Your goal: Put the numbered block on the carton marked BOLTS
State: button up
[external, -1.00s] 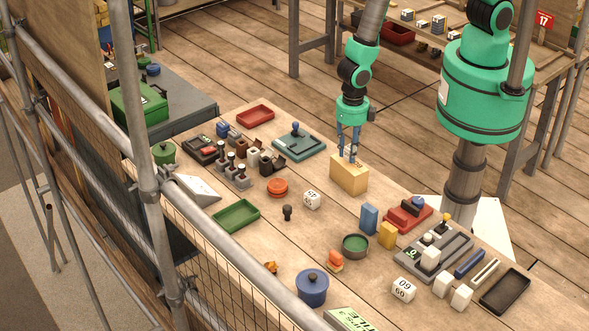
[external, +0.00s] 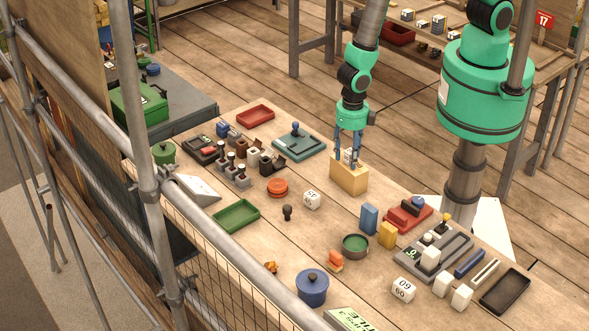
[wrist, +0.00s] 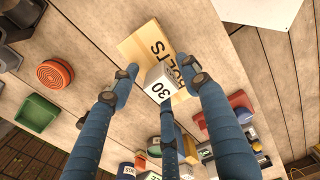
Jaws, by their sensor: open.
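A tan carton (external: 349,181) stands on the wooden bench; in the wrist view the carton (wrist: 143,44) shows the word BOLTS on its top. A white numbered block (wrist: 159,80) with 30 on one face appears to rest on the carton top, partly covering the lettering. In the external view the block (external: 348,155) is small and partly hidden by the fingers. My gripper (external: 347,159) is open around the block. In the wrist view its blue fingers stand apart, with the block between them; the lower finger is close to it, and I cannot tell whether it touches.
Other white numbered cubes stand on the bench, one near the middle (external: 312,199) and one at the front (external: 403,289). A blue block (external: 369,218) and a yellow block (external: 387,235) stand right of the carton. Bare bench lies left of the carton.

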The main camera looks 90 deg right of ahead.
aim_at(349, 151)
jog(key=shift+r, duration=0.1)
notch_tip(349, 151, up, 12)
jog(key=b, duration=0.1)
dwell(0.8)
dwell(0.6)
jog(key=shift+w+r, duration=0.1)
jog(key=shift+r, duration=0.05)
